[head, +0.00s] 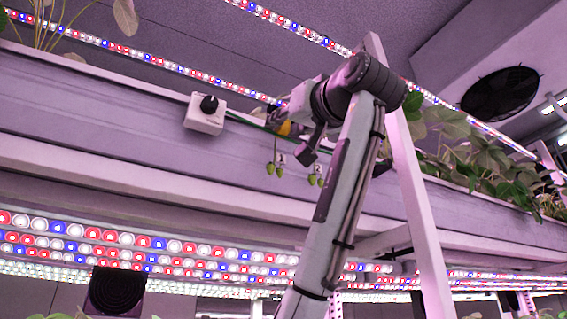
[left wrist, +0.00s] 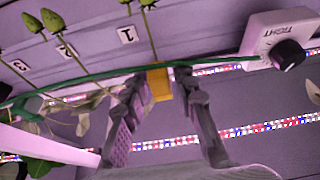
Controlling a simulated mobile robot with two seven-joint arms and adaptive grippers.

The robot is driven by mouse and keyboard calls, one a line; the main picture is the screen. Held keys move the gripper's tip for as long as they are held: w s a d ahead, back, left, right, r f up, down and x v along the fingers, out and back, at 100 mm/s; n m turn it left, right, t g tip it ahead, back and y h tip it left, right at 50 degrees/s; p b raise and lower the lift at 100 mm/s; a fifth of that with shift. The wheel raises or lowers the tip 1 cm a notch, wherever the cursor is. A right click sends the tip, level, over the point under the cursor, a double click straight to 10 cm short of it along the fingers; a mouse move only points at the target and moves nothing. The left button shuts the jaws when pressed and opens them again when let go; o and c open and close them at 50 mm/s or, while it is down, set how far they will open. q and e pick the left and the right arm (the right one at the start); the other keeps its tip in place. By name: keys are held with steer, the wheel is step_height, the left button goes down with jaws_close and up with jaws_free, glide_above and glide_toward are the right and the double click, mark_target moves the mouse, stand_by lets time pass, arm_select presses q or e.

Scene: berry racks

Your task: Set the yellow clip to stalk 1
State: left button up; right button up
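The yellow clip (left wrist: 158,82) sits on the green line in the left wrist view. It also shows in the head view (head: 286,128), partly hidden by my gripper. Stalk 1 (left wrist: 152,38), beside the label "1" (left wrist: 127,35), runs from a green berry (left wrist: 147,3) to the clip and meets it in the picture. My left gripper (left wrist: 160,78) has its fingertips on either side of the clip, with a narrow gap seen at each side, so it looks open around it. It is at the trough edge in the head view (head: 284,122). My right gripper is not in view.
A white box with a black knob (head: 205,112), marked "TIGHT", is on the trough wall left of the gripper. Stalks 2 (left wrist: 62,72) and 3 (left wrist: 22,78) hang beside stalk 1. A pale post (head: 415,190) stands right of my arm. Leaves (head: 480,165) crowd the right.

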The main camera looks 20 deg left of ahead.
arm_select(q)
steer(key=v, duration=1.1)
steer(key=shift+s+d+f, duration=0.2)
steer(key=shift+d, duration=0.1)
